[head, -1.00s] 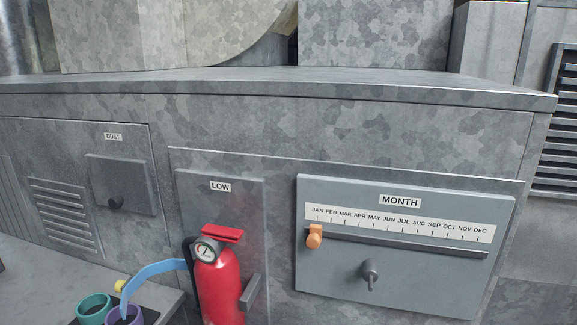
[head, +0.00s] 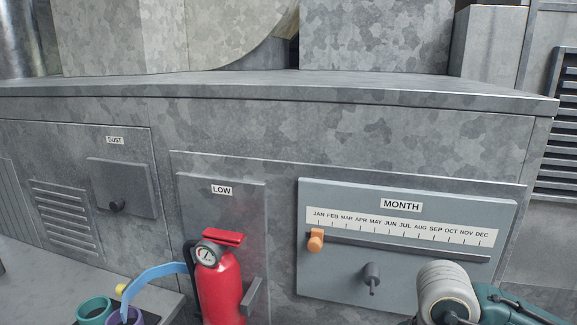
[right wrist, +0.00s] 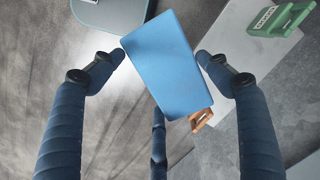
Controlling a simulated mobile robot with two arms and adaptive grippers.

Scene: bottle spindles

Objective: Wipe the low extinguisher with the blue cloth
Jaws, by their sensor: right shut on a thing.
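The low extinguisher (head: 222,285) is red with a round gauge and a red lever. It stands upright in front of the panel marked LOW, and its bottom is cut off by the frame edge. The blue cloth (right wrist: 170,60) shows in the right wrist view as a flat light-blue rectangle. My right gripper (right wrist: 160,66) is shut on it, with one dark-blue finger at each side. The cloth and the gripper are outside the head view, where part of my right arm shows at lower right. My left gripper is not in view.
A MONTH panel (head: 450,274) with an orange slider (head: 315,240) and a dark knob (head: 372,277) is right of the extinguisher. Teal (head: 94,309) and purple (head: 122,317) cups and a blue curved strip (head: 160,272) lie left. A green object (right wrist: 280,20) shows in the wrist view.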

